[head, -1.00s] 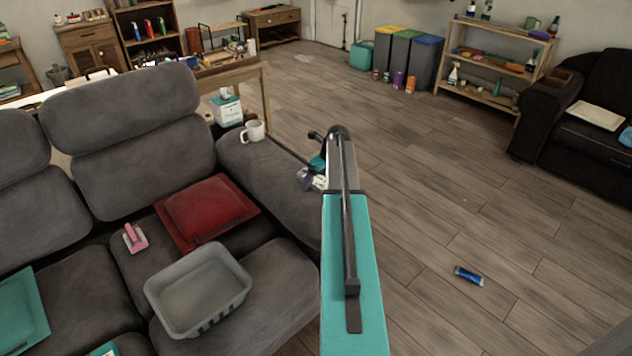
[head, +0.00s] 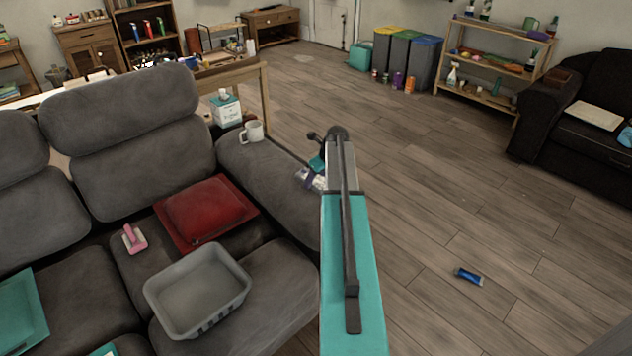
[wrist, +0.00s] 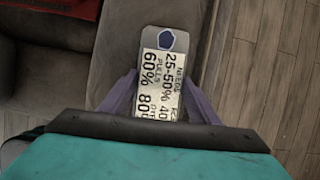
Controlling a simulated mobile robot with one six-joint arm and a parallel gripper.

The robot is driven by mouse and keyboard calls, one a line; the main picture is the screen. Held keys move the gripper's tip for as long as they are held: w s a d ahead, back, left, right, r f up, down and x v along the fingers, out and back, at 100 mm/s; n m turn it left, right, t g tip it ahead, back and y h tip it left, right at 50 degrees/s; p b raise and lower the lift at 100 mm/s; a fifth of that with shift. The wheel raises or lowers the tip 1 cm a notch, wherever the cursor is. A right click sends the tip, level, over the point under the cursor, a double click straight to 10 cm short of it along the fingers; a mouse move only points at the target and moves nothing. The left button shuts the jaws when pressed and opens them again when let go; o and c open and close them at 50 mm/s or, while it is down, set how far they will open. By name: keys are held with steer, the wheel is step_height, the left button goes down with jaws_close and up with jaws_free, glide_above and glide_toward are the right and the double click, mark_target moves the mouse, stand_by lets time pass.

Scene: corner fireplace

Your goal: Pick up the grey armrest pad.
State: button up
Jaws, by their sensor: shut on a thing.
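The grey armrest pad (wrist: 165,80) is a flat grey piece with a printed white label and a dark blue mark near its far end. In the wrist view it lies over the sofa's grey armrest (wrist: 180,18). My gripper (wrist: 160,98) has its purple fingers on both sides of the pad, shut on it. In the head view the pad (head: 314,181) shows only as a small pale patch beside my arm, at the armrest's outer front. I cannot tell whether the pad touches the armrest.
A white mug (head: 252,132) and a tissue box (head: 226,108) stand farther back by the armrest. A red cushion (head: 205,210), a pink-handled brush (head: 134,239) and a grey basin (head: 198,291) are on the sofa. A blue can (head: 468,276) lies on the otherwise open floor at right.

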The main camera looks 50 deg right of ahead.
mark_target(316, 179)
steer(key=shift+r, duration=1.75)
steer(key=s+a, duration=0.3)
steer(key=s, duration=0.1)
steer(key=s+a+r, duration=0.1)
steer(key=s+a, duration=0.2)
steer(key=s, duration=0.1)
steer(key=s+a+b, duration=0.1)
steer(key=s+a, duration=0.2)
steer(key=s, duration=0.2)
steer(key=shift+a+r, duration=0.25)
stand_by(0.5)
